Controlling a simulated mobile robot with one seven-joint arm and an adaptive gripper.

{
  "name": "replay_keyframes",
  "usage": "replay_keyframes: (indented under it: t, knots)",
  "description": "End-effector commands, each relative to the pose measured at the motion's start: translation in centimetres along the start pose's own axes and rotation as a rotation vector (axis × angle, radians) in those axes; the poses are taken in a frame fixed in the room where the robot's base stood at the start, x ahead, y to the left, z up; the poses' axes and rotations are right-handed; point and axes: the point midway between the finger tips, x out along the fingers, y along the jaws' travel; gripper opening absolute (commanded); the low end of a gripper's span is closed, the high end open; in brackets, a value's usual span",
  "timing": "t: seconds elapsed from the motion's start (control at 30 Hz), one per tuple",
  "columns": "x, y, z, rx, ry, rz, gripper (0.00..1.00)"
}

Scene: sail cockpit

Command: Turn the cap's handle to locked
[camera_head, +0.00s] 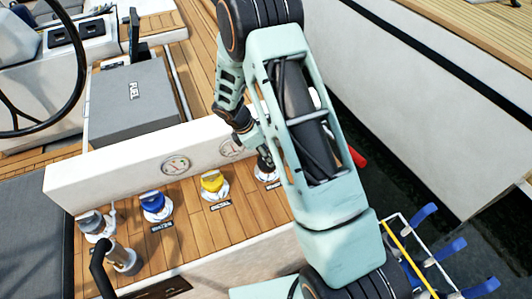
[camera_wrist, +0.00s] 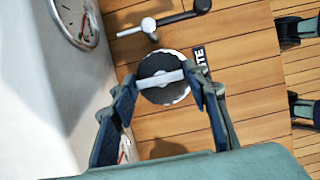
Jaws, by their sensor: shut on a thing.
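The dark round cap (camera_wrist: 163,92) with a pale grey bar handle (camera_wrist: 160,80) across its top is on the wooden deck in the wrist view. My gripper (camera_wrist: 162,79) is shut on the handle, one finger at each end of the bar. The bar lies nearly crosswise in the picture, its right end slightly higher. A dark label (camera_wrist: 200,60) beside the cap shows only the letters "TE"; my right finger is close to it. In the head view my gripper (camera_head: 264,163) reaches down onto the same cap (camera_head: 266,176), which my arm partly hides.
In the head view a yellow cap (camera_head: 212,183), a blue cap (camera_head: 153,203) and a grey cap (camera_head: 90,222) line the deck to the left. A white wall (camera_head: 120,163) with gauges stands close behind. A black lever (camera_wrist: 182,17) lies beyond the cap in the wrist view.

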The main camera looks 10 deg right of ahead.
Motion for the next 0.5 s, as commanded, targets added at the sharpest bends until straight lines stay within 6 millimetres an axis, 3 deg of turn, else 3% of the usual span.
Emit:
replay_keyframes:
  t: [0.27,0.5]
  knots:
    - [0.08,0.08,-0.04,0.051,0.000,-0.020,0.19]
    - [0.21,0.24,-0.02,0.195,0.000,-0.079,0.19]
